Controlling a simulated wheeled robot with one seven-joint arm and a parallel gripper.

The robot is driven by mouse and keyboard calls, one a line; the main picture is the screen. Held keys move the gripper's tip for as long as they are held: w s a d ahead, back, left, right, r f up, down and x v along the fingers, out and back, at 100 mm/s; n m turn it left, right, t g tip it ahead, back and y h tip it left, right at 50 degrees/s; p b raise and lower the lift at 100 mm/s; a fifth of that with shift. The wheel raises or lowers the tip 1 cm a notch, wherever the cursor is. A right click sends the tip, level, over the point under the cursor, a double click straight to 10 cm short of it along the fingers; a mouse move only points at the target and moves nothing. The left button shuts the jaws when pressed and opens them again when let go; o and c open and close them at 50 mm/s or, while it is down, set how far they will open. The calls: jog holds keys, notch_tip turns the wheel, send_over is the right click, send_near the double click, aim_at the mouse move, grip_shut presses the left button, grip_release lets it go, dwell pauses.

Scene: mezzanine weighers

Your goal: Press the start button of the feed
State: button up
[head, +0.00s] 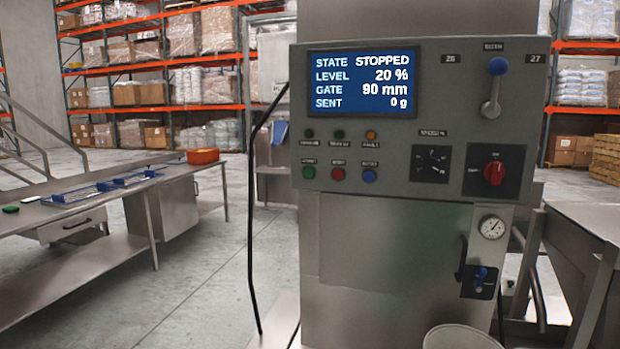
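The feed's grey control panel (420,80) faces me on a steel cabinet. Its screen (370,82) reads STATE STOPPED, LEVEL 20 %, GATE 90 mm, SENT 0 g. Below the screen is a row of small lamps, two dark green and one orange (371,135). Under them sit a green button (309,172), a red button (338,174) and a blue button (369,176). Their labels are too small to read, so the green one being the start button is only suggested by its colour. My gripper is not in view.
Right of the buttons are a black dial (431,163), a red knob (494,173) and a blue-knobbed lever (496,85). A gauge (491,227) and valve sit below. A black cable (251,220) hangs left. A steel bench (70,280) stands left, with open floor between.

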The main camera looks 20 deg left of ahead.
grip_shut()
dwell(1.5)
